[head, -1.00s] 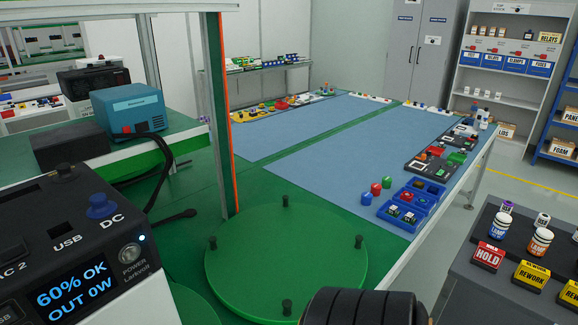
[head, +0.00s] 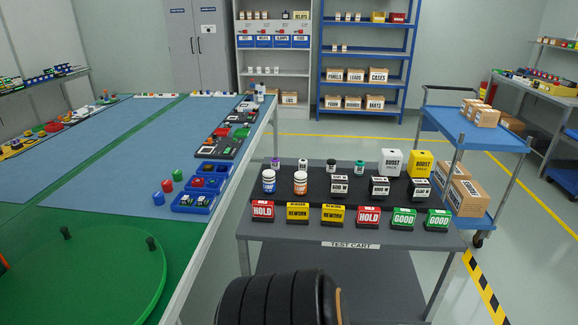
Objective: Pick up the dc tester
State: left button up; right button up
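The test cart (head: 350,245) stands in the middle right, with several small labelled devices on its black raised tray. In its back row are a purple-topped one (head: 275,164), a white-labelled one (head: 303,164), a black-topped one (head: 331,166) and a teal one (head: 359,168). In front are a blue-capped jar (head: 268,181), an orange-capped jar (head: 300,182) and black blocks with white labels (head: 339,187). No label reading DC is legible, so I cannot tell which is the dc tester. Neither gripper is in view; a black ribbed part of my own arm shows at the bottom.
Red, yellow and green sign blocks (head: 332,215) line the cart's front edge. White (head: 390,162) and yellow (head: 421,164) boost packs stand at the back right. A green turntable (head: 90,265) is at left. A blue trolley (head: 470,135) with boxes stands right of the cart.

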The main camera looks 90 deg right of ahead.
aim_at(331, 163)
jog(key=z, duration=3.05)
